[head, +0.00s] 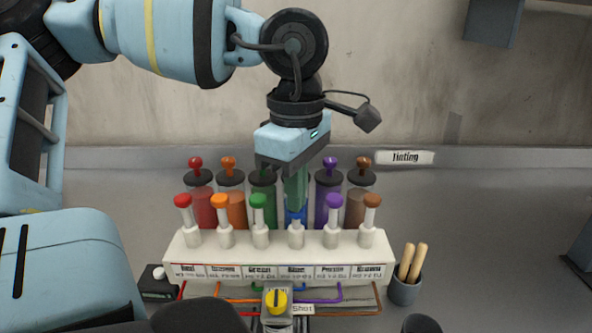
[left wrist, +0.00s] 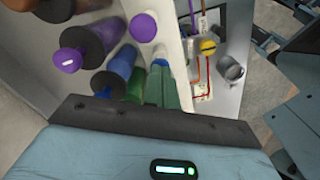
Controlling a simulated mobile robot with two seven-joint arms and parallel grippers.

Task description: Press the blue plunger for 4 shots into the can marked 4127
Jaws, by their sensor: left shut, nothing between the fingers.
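My left gripper (head: 295,206) is shut and empty, its green fingers pointing down over the blue plunger (head: 295,214) in the front row of the dispenser. The fingers hide most of the plunger's top; I cannot tell if they touch it. The blue showing there sits lower than the neighbouring caps. In the left wrist view the shut fingers (left wrist: 162,88) cover the plunger. A grey round vessel (left wrist: 231,69) is near the yellow knob in that view; I can read no 4127 on it. My right gripper is not in view.
Red (head: 183,201), orange (head: 220,202), green (head: 259,201), purple (head: 334,201) and brown (head: 372,201) plungers flank the blue one closely. A yellow knob (head: 276,301) is in front. A cup with wooden sticks (head: 403,290) stands right. The grey bench is clear further right.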

